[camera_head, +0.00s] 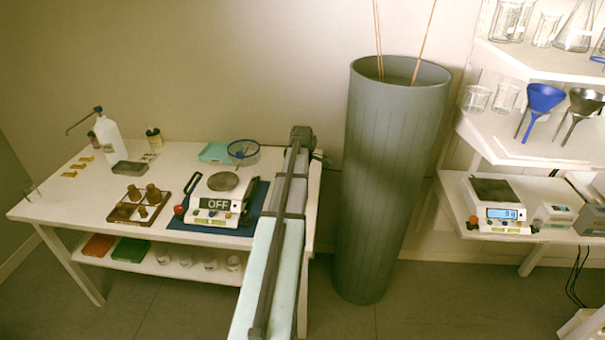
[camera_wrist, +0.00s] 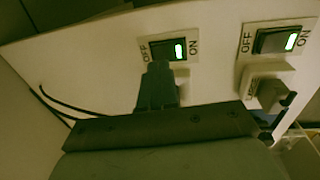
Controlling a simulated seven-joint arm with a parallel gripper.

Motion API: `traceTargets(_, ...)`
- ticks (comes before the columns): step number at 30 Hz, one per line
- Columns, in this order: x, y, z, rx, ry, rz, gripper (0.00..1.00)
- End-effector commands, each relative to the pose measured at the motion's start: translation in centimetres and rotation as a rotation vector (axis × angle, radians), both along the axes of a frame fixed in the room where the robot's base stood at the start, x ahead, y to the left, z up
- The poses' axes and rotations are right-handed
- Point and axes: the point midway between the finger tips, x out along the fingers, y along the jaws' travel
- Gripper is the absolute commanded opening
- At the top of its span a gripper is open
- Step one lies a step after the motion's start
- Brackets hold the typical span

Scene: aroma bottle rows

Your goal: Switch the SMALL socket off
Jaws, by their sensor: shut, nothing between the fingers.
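In the wrist view two rocker switches sit on a white panel (camera_wrist: 215,75), each marked OFF at its left and ON at its right. The left switch (camera_wrist: 168,50) and the right switch (camera_wrist: 278,40) both show a green light at the ON side. No name for either socket is readable, so I cannot tell which is the SMALL one. My gripper (camera_wrist: 157,68) is shut and empty, its tip just below the left switch and overlapping its lower edge in view; contact cannot be told. In the head view my arm hides the gripper and the sockets.
A plug (camera_wrist: 274,93) sits below the right switch; dark cables (camera_wrist: 55,103) run at the left. In the head view, a scale reading OFF (camera_head: 214,204) stands on the white table (camera_head: 85,205). A tall grey bin (camera_head: 392,190) stands right of my arm. Another scale (camera_head: 497,207) has a lit display.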

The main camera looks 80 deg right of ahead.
Motion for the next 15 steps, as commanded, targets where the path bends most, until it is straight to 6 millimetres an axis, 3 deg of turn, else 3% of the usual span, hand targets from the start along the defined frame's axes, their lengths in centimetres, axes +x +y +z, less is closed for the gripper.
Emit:
traceTargets(6,0.0,-0.4,-2.4,0.0,0.0,0.0,0.0)
traceTargets(15,0.0,-0.5,-3.4,0.0,0.0,0.0,0.0)
